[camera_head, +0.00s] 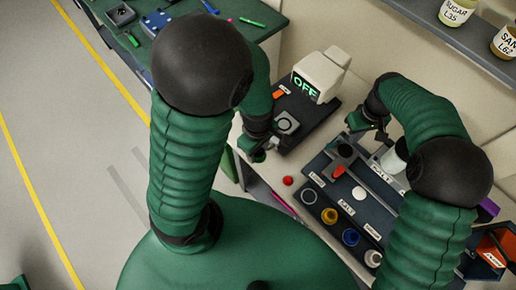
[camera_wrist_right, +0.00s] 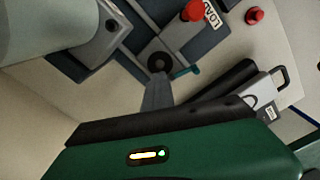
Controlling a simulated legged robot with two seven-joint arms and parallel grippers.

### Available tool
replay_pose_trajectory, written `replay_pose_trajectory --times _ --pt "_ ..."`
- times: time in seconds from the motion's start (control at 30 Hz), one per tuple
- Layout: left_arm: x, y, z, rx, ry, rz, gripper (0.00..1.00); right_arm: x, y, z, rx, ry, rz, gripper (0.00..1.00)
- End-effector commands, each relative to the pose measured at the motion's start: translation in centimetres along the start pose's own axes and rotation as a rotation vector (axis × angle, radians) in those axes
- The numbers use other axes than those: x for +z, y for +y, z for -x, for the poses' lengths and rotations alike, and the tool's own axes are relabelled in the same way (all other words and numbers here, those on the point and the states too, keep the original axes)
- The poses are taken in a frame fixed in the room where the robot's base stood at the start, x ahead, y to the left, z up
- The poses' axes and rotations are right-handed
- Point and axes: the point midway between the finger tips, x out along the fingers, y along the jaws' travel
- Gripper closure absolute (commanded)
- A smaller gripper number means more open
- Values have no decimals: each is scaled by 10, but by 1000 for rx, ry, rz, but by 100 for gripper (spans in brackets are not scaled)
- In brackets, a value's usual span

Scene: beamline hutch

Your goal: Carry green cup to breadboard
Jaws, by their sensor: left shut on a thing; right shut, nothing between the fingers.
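My left gripper (camera_head: 257,152) hangs at the near left edge of the pale bench, left of the device reading OFF. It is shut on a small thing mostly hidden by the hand. I cannot tell whether that is the green cup, and no green cup shows clearly elsewhere. My right gripper (camera_head: 369,127) is shut and empty above the back of the dark tray; its fingers show in the right wrist view (camera_wrist_right: 157,92). I cannot identify the breadboard for certain; a dark plate (camera_head: 300,128) lies under the OFF device.
The OFF device (camera_head: 319,76) stands at the back. A dark tray (camera_head: 325,166) with labelled spots and a rack of coloured jars (camera_head: 329,216) fill the bench front. A red button (camera_head: 288,181) is left of them. A shelf (camera_head: 450,30) holds jars. A green table (camera_head: 262,22) stands far left.

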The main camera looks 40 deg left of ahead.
Motion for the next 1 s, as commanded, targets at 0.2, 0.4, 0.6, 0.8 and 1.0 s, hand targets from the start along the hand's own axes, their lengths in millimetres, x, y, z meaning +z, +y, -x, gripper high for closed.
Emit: replay_pose_trajectory --times 0.2,0.4,0.6,0.8,1.0 --pt "0 0 0 0 0 0 99 0 0 0 0 0 0 100" --pt "0 0 0 0 0 0 99 0 0 0 0 0 0 100" --pt "0 0 0 0 0 0 99 0 0 0 0 0 0 76" --pt "0 0 0 0 0 0 99 0 0 0 0 0 0 76" --pt "0 0 -2 0 0 0 99 -1 0 10 1 2 0 76"
